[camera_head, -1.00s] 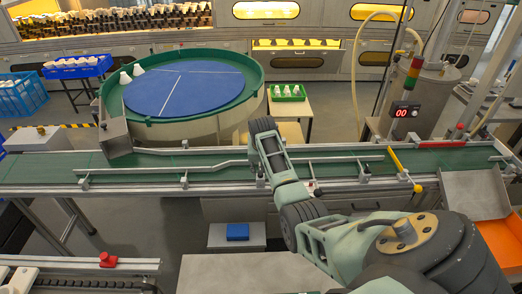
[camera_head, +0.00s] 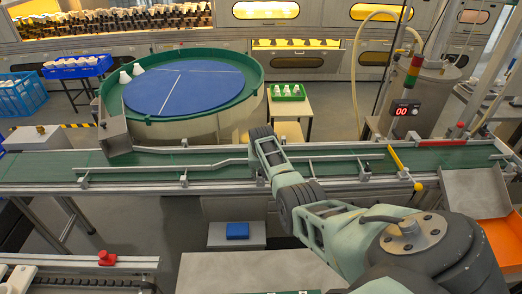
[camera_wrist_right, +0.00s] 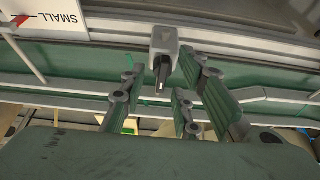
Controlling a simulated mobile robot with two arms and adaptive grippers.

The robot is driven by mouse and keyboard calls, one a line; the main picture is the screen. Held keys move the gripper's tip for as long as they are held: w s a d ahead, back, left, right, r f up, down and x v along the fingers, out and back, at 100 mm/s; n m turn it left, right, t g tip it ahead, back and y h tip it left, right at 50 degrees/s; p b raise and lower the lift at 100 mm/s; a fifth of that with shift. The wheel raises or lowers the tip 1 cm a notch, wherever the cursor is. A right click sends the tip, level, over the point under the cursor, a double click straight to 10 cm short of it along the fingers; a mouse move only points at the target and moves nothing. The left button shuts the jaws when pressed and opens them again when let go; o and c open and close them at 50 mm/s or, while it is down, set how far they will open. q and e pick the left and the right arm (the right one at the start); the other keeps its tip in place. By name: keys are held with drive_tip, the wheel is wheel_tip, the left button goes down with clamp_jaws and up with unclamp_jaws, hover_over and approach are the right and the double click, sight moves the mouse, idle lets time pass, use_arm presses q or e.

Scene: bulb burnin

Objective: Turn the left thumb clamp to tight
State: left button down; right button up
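A grey thumb clamp (camera_wrist_right: 163,52) with a dark slotted lower part sits at the conveyor's near rail in the right wrist view. My right gripper (camera_wrist_right: 172,88) is open above the belt, its green-padded fingers spread to either side below the clamp in the picture. I see no contact between fingers and clamp. In the head view my right arm reaches to the middle of the conveyor, and its fingers are hard to make out there. Similar small clamps stand along the near rail, one at the left (camera_head: 183,180) and one at the right (camera_head: 365,175). My left gripper is not in view.
The green conveyor belt (camera_head: 140,175) runs across, with guide rails above it. A round blue turntable (camera_head: 185,88) stands behind. A yellow bar (camera_head: 398,160) crosses the belt at the right. A "SMALL" sign (camera_wrist_right: 55,14) shows in the wrist view.

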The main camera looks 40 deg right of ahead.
clamp_jaws()
idle(0.3)
drive_tip(key=m+b, duration=0.1)
drive_tip(key=m+g+h+b, duration=0.1)
drive_tip(key=m, duration=0.1)
drive_tip(key=shift+w+a+f+m, duration=0.1)
drive_tip(key=shift+w+f+m, duration=0.1)
drive_tip(key=shift+m, duration=0.1)
drive_tip(key=m+g+b, duration=0.1)
drive_tip(key=m+b, duration=0.2)
drive_tip(key=b, duration=0.3)
drive_tip(key=m+g+b, duration=0.1)
drive_tip(key=m+b, duration=0.3)
drive_tip(key=b, duration=0.2)
drive_tip(key=shift+w+a+m+g+h+b, duration=0.1)
drive_tip(key=shift+m+g+h+b, duration=0.2)
drive_tip(key=shift+g+h+b, duration=0.1)
drive_tip(key=shift+r+m+b, duration=0.25)
drive_tip(key=shift+m+b, duration=0.15)
drive_tip(key=shift+b, duration=0.4)
drive_tip(key=shift+o, duration=0.6)
unclamp_jaws()
drive_tip(key=v, duration=1.2)
drive_tip(key=shift+w, duration=0.25)
